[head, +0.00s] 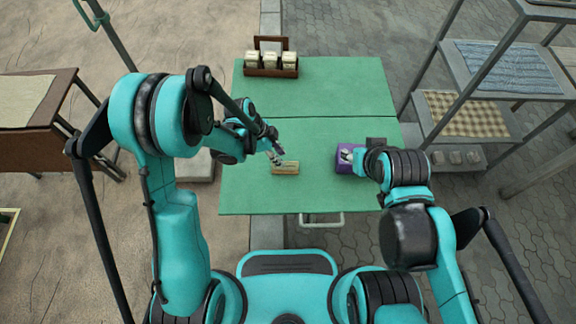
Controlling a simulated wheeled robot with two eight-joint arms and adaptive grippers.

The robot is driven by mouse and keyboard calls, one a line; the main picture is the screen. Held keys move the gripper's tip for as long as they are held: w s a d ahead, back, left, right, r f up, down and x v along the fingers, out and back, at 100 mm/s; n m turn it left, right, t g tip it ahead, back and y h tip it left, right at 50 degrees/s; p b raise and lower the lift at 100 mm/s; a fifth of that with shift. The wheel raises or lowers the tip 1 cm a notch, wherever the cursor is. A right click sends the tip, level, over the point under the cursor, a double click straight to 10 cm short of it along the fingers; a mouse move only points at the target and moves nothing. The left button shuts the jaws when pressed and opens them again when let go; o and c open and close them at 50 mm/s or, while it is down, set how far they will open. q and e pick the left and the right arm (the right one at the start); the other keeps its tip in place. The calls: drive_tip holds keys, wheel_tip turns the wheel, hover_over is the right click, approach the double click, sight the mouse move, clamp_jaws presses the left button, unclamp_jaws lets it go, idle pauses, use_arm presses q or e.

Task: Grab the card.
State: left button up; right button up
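A small flat tan piece (286,168), which may be the card or its holder, lies on the green table (245,195) near the middle. My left gripper (277,158) is just above its left end. Whether they touch, and whether the fingers are open, is too small to tell. My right gripper (346,155) is over a purple object (343,166) on the right of the table. The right arm hides part of that object, and the state of its fingers is unclear. No other card can be made out.
A wooden caddy (270,72) with several pale jars stands at the back left of the table. A small dark block (376,142) is behind my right gripper. Shelves with cloths (468,115) stand at right; a brown table (35,105) is at left. The table's middle back is clear.

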sight(285, 170)
use_arm(q)
drive_tip(key=b+x, duration=0.2)
drive_tip(key=x, duration=0.3)
drive_tip(key=shift+f, duration=0.1)
drive_tip(key=shift+s, duration=0.1)
drive_tip(key=shift+f+b, duration=0.15)
drive_tip(key=shift+b, duration=0.35)
drive_tip(key=shift+c, duration=0.2)
clamp_jaws()
